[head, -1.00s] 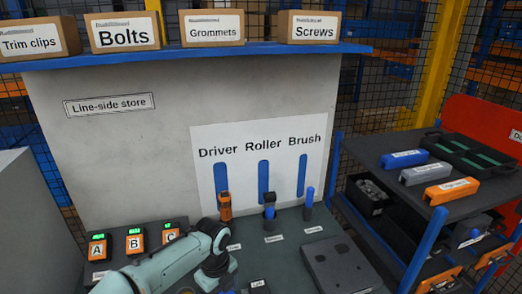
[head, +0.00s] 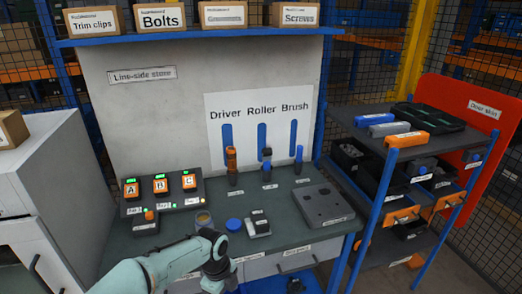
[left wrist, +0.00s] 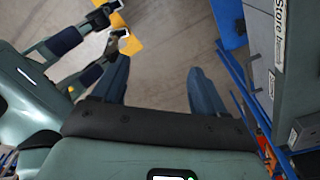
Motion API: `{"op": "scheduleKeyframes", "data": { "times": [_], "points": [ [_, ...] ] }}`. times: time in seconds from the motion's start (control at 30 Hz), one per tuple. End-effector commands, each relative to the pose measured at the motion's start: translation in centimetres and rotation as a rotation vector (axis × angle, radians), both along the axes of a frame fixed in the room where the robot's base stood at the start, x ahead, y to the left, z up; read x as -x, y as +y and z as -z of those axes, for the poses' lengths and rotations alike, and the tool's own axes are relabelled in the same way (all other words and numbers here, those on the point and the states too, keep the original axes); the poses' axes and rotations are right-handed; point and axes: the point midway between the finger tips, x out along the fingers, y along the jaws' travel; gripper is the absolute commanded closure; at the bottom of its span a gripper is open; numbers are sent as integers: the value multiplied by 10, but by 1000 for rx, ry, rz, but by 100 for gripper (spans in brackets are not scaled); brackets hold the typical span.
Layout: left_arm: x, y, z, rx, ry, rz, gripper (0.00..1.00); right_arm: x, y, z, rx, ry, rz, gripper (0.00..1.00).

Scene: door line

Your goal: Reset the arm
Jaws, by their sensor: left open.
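My left arm (head: 150,272) comes in from the lower left of the head view, bent in front of the workbench (head: 272,258). Its dark wrist end is low, near the bench's front edge. In the left wrist view my left gripper (left wrist: 160,88) has its two dark blue fingers wide apart. Nothing is between them, only bare floor beyond.
A blue-post shelf trolley (head: 374,215) stands right, a grey cabinet (head: 50,180) left.

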Motion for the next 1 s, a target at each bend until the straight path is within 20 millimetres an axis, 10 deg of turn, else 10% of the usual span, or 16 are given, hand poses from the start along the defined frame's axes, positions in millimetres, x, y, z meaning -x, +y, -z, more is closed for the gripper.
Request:
{"op": "scheduleKeyframes", "data": {
  "times": [0.17,0.43,0.7,1.0],
  "points": [
    [37,-3,116,99,130,-464,27,-2,0,-1,0,-3,0,1],
    [165,5,262,137,394,-1506,27,-1,0,0,0,-1,-1,1],
    [260,21,300,40,486,-2228,27,-1,0,-1,1,-2,0,1],
    [272,24,302,27,484,-2335,27,-1,0,0,1,-2,0,1]
  ]
}}
